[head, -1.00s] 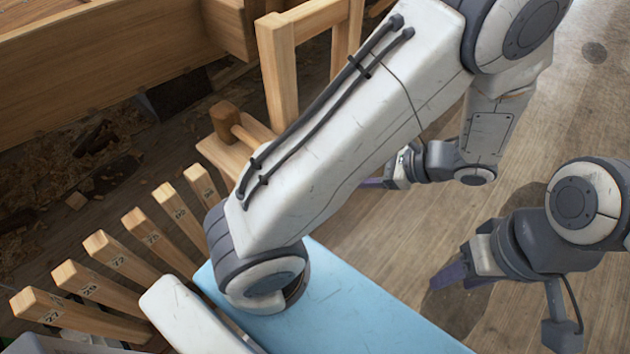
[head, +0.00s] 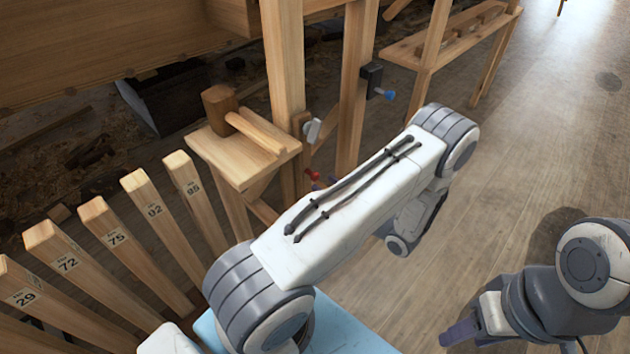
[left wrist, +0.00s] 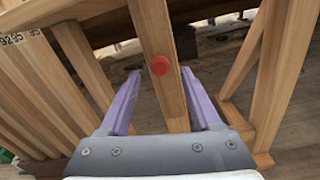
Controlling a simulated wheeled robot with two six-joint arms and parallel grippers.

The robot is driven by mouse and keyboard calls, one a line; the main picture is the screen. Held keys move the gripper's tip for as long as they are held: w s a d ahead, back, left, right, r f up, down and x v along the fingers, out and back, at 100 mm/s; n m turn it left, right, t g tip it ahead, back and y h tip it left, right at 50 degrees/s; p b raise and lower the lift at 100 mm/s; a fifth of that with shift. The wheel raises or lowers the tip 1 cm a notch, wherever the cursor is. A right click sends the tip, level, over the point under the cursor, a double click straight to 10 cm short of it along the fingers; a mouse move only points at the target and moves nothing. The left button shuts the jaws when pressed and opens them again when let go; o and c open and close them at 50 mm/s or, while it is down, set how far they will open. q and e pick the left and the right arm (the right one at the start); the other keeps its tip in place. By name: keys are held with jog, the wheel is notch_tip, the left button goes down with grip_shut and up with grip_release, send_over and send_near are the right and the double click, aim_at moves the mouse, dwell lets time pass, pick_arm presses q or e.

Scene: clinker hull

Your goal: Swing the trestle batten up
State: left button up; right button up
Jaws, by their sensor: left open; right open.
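In the left wrist view a wooden bar (left wrist: 158,35) with a round red knob (left wrist: 159,65) stands in front of my left gripper (left wrist: 161,76). The gripper's purple fingers are open, one on each side of the bar in the picture. I cannot tell whether the bar is between the fingers or beyond them. In the head view the trestle's wooden uprights (head: 284,75) stand at the centre, with a small red knob (head: 313,174) low between them. My right gripper (head: 462,334) is open and empty over the floor at lower right.
A wooden mallet (head: 255,133) lies on a small wooden stand (head: 222,155) beside the uprights. A blue knob (head: 387,94) sits on a dark bracket. Numbered wooden slats (head: 155,215) fan out at left, near a light blue surface (head: 345,330). Floor at right is clear.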

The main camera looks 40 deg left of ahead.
aim_at(317, 179)
pick_arm(q)
jog(key=a+b, duration=0.1)
jog(key=a, duration=0.4)
jog(key=shift+w, duration=0.2)
grip_shut()
dwell(1.2)
